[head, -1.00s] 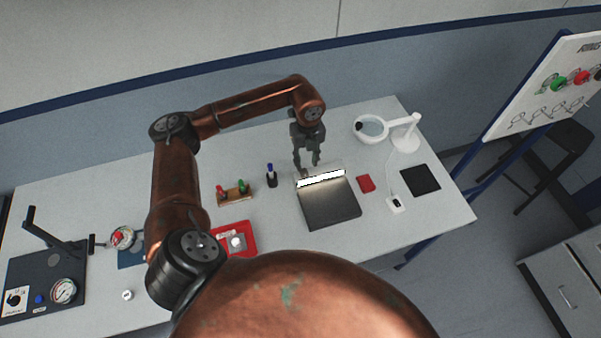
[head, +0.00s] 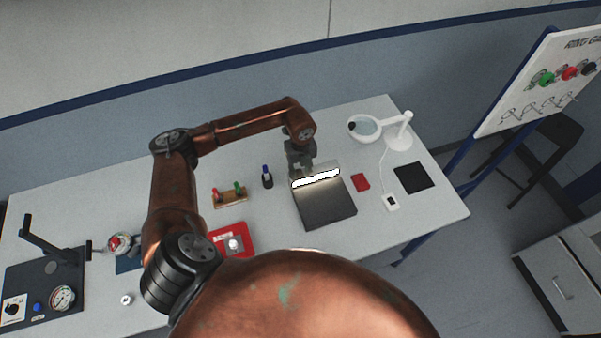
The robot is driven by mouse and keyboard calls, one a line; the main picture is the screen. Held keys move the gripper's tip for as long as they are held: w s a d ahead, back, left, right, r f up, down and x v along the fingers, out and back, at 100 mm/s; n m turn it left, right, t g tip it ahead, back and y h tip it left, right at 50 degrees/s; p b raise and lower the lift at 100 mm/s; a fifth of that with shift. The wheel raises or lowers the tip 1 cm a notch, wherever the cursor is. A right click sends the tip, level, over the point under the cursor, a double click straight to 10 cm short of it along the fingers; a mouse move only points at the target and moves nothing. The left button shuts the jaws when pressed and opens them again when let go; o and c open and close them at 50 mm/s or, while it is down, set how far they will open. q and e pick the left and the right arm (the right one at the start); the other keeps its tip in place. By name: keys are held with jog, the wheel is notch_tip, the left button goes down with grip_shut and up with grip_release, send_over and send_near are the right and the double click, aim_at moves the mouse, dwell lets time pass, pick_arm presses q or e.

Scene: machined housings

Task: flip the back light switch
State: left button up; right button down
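The back light is a dark flat plate (head: 326,207) with a glowing white bar (head: 316,178) along its far edge, on the table. I cannot make out its switch. My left gripper (head: 302,168) reaches down just behind the left part of the bar. Its fingertips are low and partly hidden there, so I cannot tell whether they touch anything or how far apart they are. My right gripper is not in view.
Left of the plate stand a dark holder with a blue-topped item (head: 267,178) and a wooden block with red and green pegs (head: 229,196). Right of it are a red block (head: 361,182), a white magnifier lamp (head: 398,140) and a black pad (head: 413,178).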

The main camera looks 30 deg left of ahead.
pick_arm(q)
jog(key=c, duration=0.6)
grip_shut()
